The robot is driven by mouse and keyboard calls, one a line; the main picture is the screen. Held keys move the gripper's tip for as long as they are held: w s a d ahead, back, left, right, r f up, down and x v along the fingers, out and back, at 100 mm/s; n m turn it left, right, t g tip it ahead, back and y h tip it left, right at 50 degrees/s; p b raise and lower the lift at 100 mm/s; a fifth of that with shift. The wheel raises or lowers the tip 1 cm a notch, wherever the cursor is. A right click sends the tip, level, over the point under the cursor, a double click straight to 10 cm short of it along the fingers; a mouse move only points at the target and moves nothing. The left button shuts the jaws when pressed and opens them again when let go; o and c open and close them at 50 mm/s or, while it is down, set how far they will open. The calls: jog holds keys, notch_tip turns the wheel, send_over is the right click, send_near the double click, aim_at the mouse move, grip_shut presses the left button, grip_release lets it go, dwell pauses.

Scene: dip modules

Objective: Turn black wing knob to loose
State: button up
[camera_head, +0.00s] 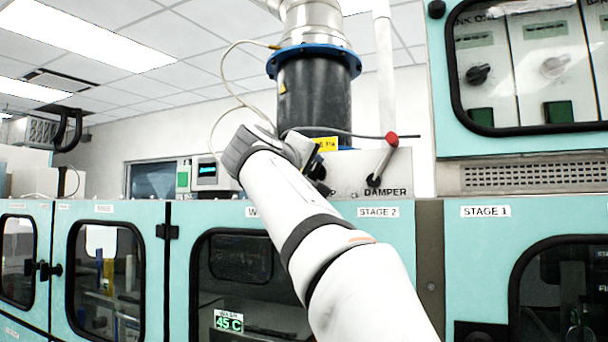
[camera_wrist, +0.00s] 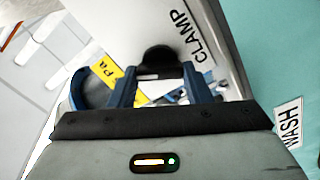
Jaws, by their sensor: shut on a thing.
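The black wing knob (camera_wrist: 158,57) sits on a pale panel beside the label CLAMP in the wrist view. My gripper (camera_wrist: 161,72) has its two fingers on either side of the knob's near end and is shut on it. The part of the knob between the fingers is partly hidden, so its exact angle cannot be told. In the head view my gripper (camera_head: 316,163) is at the panel below the black duct collar, and my wrist hides the knob there.
A yellow tag (camera_wrist: 106,70) hangs close to the left finger. A red-tipped damper lever (camera_head: 391,140) stands to the right of my gripper. The black duct (camera_head: 315,95) with its blue flange rises behind. Teal cabinets with dark windows (camera_head: 245,255) lie below.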

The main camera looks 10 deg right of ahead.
jog(key=shift+r, duration=0.2)
dwell(0.4)
jog(key=o, duration=1)
jog(key=shift+f, duration=0.15)
jog(key=b+v, duration=0.1)
jog(key=v, duration=0.6)
jog(key=shift+s+a+b, duration=0.25)
jog(key=shift+b, duration=0.1)
jog(key=shift+f, duration=0.1)
